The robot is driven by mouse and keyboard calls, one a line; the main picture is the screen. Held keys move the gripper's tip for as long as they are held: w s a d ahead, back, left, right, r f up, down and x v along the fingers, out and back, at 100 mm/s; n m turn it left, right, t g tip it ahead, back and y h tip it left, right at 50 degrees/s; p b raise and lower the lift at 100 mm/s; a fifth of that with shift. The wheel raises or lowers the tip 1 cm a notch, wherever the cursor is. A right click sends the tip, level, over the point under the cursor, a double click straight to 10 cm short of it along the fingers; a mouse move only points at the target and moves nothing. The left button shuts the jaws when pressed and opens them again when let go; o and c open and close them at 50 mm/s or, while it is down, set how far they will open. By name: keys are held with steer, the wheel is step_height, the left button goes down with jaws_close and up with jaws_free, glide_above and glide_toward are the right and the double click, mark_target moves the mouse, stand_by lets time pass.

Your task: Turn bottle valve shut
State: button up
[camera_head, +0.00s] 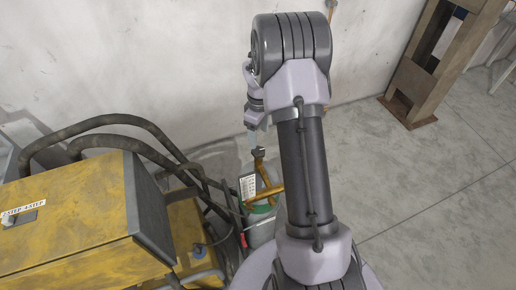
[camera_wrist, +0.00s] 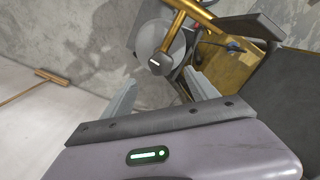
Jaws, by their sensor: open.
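The grey gas bottle (camera_head: 262,225) stands beside the yellow machine in the head view, with a white label and a green band. Its brass valve (camera_head: 266,183) rises from the top and ends in a small dark knob (camera_head: 258,152). My gripper (camera_head: 252,142) is just above and beside that knob, pointing down. In the wrist view my gripper (camera_wrist: 160,82) is open with nothing between its two fingers. I cannot tell whether anything touches.
A yellow machine (camera_head: 80,215) with thick black hoses (camera_head: 125,121) stands left of the bottle. A bare wall (camera_head: 150,50) is close behind. A brown metal frame (camera_head: 425,75) stands at the far right. The floor (camera_head: 430,190) to the right is clear.

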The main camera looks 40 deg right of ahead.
mark_target(259, 150)
step_height(259, 150, down, 8)
steer(key=shift+a+f, duration=0.1)
steer(key=c, duration=1.4)
steer(key=shift+o, duration=0.2)
